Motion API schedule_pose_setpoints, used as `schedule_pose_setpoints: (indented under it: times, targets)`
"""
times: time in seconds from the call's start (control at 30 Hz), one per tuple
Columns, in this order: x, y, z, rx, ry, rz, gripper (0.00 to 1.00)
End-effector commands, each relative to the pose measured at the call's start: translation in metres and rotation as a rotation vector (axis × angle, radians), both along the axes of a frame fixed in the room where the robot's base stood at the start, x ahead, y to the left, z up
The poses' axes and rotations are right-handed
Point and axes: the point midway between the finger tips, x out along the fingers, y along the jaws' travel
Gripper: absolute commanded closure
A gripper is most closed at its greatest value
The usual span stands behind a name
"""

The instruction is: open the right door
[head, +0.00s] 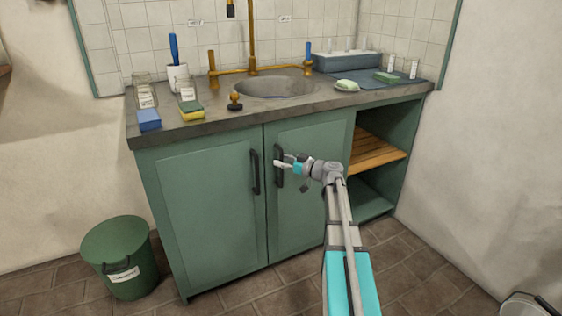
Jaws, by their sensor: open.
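The right door (310,215) is a green cabinet panel under the sink, and it is shut. Its dark upright handle (279,167) is near the door's left edge. My gripper (279,160) is open at the handle, with its fingertips pointing left. The fingers overlap the handle in the picture; I cannot tell whether they are around it or touching it. My arm reaches up from the bottom and hides part of the door's right side.
The left door (205,215) is shut, with its own dark handle (255,172) close by. Open shelves (374,152) are to the right. A green bin (120,255) stands at the left. The counter (225,118) overhangs the doors. The tiled floor before the doors looks clear.

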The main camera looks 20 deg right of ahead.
Motion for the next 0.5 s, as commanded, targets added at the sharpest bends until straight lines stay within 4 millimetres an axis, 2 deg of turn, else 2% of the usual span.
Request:
schedule_pose_setpoints:
  times: [0.37,0.5]
  targets:
    - [0.0028,0.002,0.0,0.0,0.0,0.0,0.43]
    - [0.0027,0.0019,0.0,0.0,0.0,0.0,0.66]
